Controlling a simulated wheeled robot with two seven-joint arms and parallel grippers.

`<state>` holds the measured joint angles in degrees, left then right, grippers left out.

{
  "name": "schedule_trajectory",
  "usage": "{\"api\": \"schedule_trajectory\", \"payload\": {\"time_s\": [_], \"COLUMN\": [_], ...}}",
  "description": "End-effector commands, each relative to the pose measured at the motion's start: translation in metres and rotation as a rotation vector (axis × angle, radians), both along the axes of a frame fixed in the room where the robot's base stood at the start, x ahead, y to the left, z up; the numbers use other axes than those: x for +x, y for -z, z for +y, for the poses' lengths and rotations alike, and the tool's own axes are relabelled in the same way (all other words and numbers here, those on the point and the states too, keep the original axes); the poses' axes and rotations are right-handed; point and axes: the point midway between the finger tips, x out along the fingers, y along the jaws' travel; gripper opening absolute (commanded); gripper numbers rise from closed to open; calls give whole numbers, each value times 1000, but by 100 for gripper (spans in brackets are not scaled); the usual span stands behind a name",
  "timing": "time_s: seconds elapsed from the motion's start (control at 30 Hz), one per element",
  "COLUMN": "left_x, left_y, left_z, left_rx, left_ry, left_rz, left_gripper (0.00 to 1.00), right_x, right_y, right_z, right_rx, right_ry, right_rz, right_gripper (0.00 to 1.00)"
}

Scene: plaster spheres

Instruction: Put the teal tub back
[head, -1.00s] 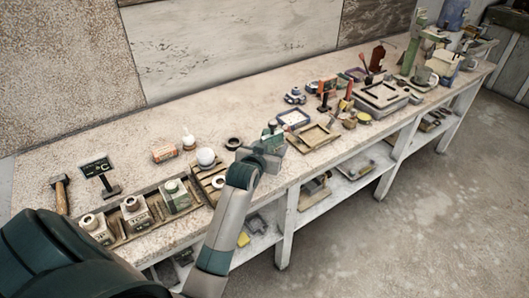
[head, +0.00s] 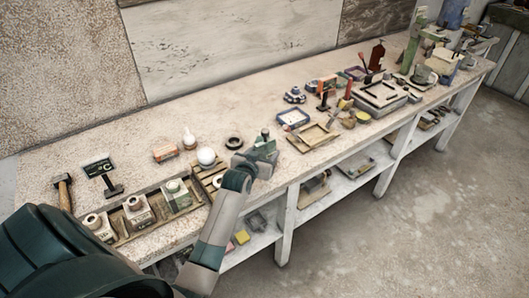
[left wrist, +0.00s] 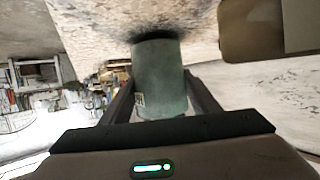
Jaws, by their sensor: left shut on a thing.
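The teal tub (head: 266,146) is in my left gripper (head: 257,157), near the front edge of the bench in the head view. In the left wrist view the tub (left wrist: 160,78) is a plain teal cylinder with a small pale label, between the two fingers of my left gripper (left wrist: 163,97). A dark shadow lies on the bench at its far end; whether it touches the bench I cannot tell. My right gripper is not in view.
A wooden tray with jars (head: 130,236) and a slatted rack beside a white sphere (head: 206,157) are left of the gripper. A dark ring (head: 234,143) lies behind it. A shallow wooden frame (head: 313,137) is to the right.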

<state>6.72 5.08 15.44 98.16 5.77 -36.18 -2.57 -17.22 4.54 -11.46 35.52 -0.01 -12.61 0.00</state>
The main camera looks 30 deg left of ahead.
Motion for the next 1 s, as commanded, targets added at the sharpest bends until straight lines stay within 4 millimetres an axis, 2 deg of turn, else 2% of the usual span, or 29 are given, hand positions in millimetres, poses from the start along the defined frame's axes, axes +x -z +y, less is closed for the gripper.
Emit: {"api": "schedule_trajectory", "payload": {"time_s": [0.5,0.53,0.6,1.0], "left_x": [0,0,0,0], "left_y": [10,10,10,6], "left_z": [0,0,0,0], "left_rx": [0,0,0,0], "left_ry": [0,0,0,0], "left_rz": [-2,-1,-1,-2], "left_gripper": [12,60,74,74], "right_x": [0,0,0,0], "right_y": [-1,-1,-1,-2], "right_z": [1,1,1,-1], "right_rx": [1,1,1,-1], "right_ry": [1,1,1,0], "right_rz": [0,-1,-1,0], "right_gripper": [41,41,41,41]}}
